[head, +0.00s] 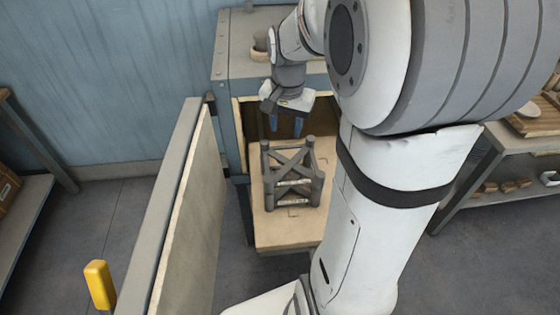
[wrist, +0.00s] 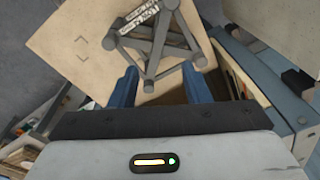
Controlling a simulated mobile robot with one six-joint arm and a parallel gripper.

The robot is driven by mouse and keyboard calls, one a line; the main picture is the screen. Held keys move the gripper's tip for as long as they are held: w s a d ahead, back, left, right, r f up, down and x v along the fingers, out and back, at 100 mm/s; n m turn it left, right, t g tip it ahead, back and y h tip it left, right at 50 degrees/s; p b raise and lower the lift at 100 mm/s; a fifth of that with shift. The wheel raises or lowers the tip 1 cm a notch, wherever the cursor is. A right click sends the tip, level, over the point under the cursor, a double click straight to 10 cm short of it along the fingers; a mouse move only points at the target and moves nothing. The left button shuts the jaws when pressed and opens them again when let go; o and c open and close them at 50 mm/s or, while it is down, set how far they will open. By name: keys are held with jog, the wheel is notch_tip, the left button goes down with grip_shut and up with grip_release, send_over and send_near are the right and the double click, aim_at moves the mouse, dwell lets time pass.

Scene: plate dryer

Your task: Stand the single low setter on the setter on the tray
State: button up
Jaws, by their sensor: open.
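A dark grey setter frame (head: 268,178) with round posts and crossed braces stands upright on the pale tray (head: 262,232). Two white labels show on it at different heights; I cannot tell for sure whether it is one frame or two stacked. My gripper (head: 285,125) is open, its blue fingers pointing down, above and just behind the frame's top in the head view. In the wrist view the frame (wrist: 153,42) lies beyond the open fingers of my gripper (wrist: 160,86), and the tray (wrist: 72,68) shows beneath. Nothing is visibly held between the fingers.
The tray sticks out of the blue-grey dryer (head: 230,58). Its open door (head: 185,215) stands on the left, close to the tray. A yellow handle (head: 99,284) juts from the door. Shelves stand at the far left and right (head: 520,145). Corner marks show on bare tray.

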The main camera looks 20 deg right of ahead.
jog(key=s+a+r+n+t, duration=0.1)
jog(key=s+a+n, duration=0.3)
jog(key=s, duration=0.3)
jog(key=s+a+r+n+t, duration=0.1)
jog(key=s+a+r+n, duration=0.1)
jog(key=s+a+n, duration=0.2)
jog(key=s, duration=0.3)
jog(key=shift+s+a+n, duration=0.2)
jog(key=shift+s+n, duration=0.1)
jog(key=shift+s, duration=0.1)
jog(key=shift+c, duration=0.7)
jog(key=shift+d, duration=0.1)
